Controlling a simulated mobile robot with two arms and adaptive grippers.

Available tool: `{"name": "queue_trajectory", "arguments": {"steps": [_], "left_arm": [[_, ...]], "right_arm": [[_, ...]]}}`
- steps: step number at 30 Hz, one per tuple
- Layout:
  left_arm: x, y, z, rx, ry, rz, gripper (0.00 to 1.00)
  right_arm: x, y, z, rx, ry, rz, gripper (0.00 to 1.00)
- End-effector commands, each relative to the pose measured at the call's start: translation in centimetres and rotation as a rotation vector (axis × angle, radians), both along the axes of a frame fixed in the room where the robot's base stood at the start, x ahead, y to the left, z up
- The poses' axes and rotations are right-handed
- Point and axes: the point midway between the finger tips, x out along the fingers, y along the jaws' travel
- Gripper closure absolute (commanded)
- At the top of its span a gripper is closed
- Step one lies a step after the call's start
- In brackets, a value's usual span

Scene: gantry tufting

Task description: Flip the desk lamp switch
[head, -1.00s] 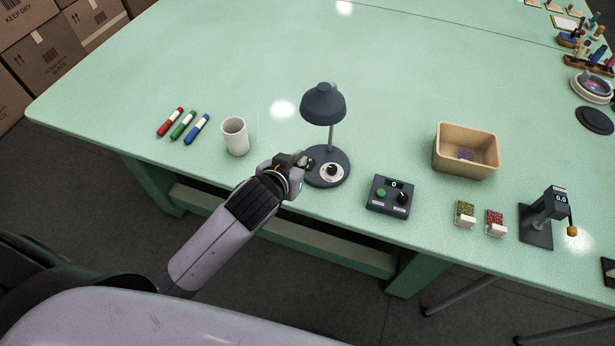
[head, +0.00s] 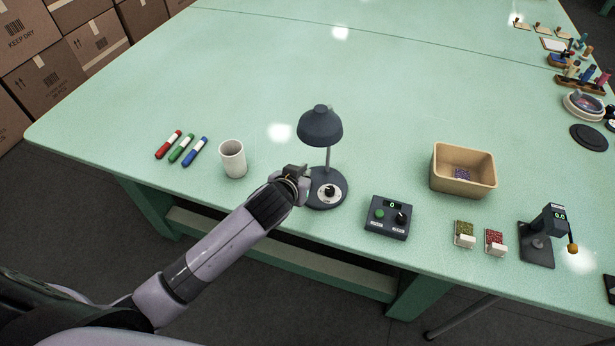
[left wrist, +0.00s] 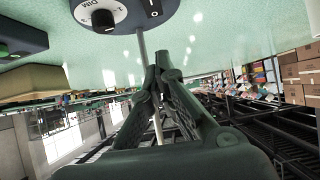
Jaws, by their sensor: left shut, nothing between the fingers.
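The dark desk lamp (head: 320,128) stands upright near the table's front edge, with its shade over a round base (head: 318,203). The base carries a white-ringed dimmer knob (head: 330,193). In the left wrist view the base (left wrist: 127,14) appears upside down at the top, with the "DIM" knob (left wrist: 103,18) and a switch marked I and O (left wrist: 153,9). My left gripper (head: 302,172) is shut and empty at the base's left side, close to it; contact cannot be told. Its fingers (left wrist: 163,56) show shut in the left wrist view, with the lamp pole behind. My right gripper is out of view.
A white cup (head: 232,158) and several markers (head: 182,150) are left of the lamp. A control box (head: 388,215) stands close on its right, then a tan bin (head: 463,184) and small sample holders (head: 465,233). The table (head: 240,80) behind the lamp is clear.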

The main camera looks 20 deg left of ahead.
Motion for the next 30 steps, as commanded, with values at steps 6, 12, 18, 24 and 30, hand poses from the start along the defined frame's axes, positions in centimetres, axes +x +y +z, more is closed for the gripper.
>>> {"name": "queue_trajectory", "arguments": {"steps": [6, 12, 18, 24, 30], "left_arm": [[2.5, -0.1, -2.8, 0.001, 0.005, 0.001, 1.00], [2.9, -0.2, -4.9, -0.001, 0.001, -0.001, 1.00], [3.1, -0.1, -5.5, -0.001, -0.001, -0.001, 1.00], [3.0, -0.1, -5.5, -0.001, 0.000, -0.001, 1.00], [3.4, -0.1, -5.2, 0.002, 0.049, 0.004, 1.00]], "right_arm": [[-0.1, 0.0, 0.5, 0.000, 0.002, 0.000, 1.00], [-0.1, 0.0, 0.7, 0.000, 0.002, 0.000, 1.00], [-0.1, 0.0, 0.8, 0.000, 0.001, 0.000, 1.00], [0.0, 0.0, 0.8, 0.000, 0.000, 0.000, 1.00], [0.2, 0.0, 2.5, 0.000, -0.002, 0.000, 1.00]]}}
